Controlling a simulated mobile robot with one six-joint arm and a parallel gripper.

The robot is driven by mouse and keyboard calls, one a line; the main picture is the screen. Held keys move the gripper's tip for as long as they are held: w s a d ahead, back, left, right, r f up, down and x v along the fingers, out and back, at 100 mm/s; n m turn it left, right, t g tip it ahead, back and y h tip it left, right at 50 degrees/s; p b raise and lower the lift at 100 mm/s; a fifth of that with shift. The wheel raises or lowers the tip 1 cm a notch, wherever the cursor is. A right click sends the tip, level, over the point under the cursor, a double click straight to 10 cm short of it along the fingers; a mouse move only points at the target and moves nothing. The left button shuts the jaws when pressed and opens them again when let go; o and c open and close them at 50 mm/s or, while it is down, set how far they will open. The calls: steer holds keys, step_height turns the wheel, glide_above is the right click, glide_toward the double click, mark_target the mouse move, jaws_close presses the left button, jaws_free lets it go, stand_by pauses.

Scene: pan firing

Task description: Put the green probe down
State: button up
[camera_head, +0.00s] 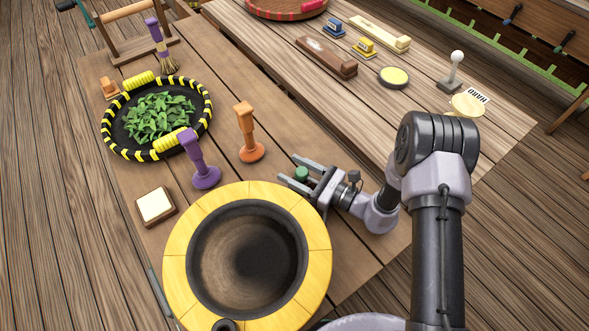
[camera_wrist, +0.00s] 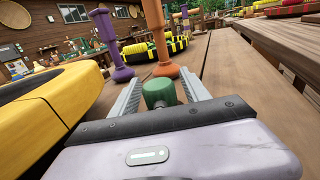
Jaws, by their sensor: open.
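The green probe (camera_head: 302,173) shows as a short green cylinder between the fingers of my gripper (camera_head: 290,168) at the right of the yellow-rimmed pan. In the wrist view the green probe (camera_wrist: 162,92) sits between the two grey fingers of my gripper (camera_wrist: 160,76), with a gap on either side. My gripper is open, low over the table (camera_head: 345,265). The probe's lower part is hidden, and I cannot tell whether it rests on the wood.
The yellow-rimmed pan (camera_head: 180,265) is close on the left. An orange post (camera_head: 247,130) and a purple post (camera_head: 200,165) stand beyond the fingertips. A striped basket with leaves (camera_head: 158,117) is farther left. A second table (camera_head: 430,115) holds several tools.

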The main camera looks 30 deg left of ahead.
steer(key=shift+r, duration=0.1)
steer(key=shift+d+r, duration=0.15)
steer(key=shift+d, duration=0.05)
steer(key=d+p, duration=0.1)
steer(key=d, duration=0.6)
steer(key=s+d+p, duration=0.1)
steer(key=d, duration=0.3)
steer(key=shift+d+p, duration=0.3)
steer(key=shift+p, duration=0.05)
steer(key=s+d+r+n+g+h, duration=0.1)
steer(key=s+r+n+g+h, duration=0.2)
steer(key=r+n, duration=0.35)
steer(key=s+d+r+n+g+h, duration=0.2)
steer(key=s+r+n+g, duration=0.1)
steer(key=r, duration=0.7)
steer(key=s+d+r+n+t+h, duration=0.2)
steer(key=s+d+r+t+h, duration=0.2)
steer(key=d, duration=0.4)
steer(key=s+d+r+n+t+h, duration=0.3)
steer(key=s+d+r+t+h, duration=0.1)
steer(key=d+r+t+h, duration=0.2)
step_height(320, 180, up, 2)
steer(key=d+h, duration=0.1)
steer(key=d, duration=0.1)
steer(key=shift+d+r, duration=0.2)
steer(key=shift+d, duration=0.2)
steer(key=shift+s, duration=0.1)
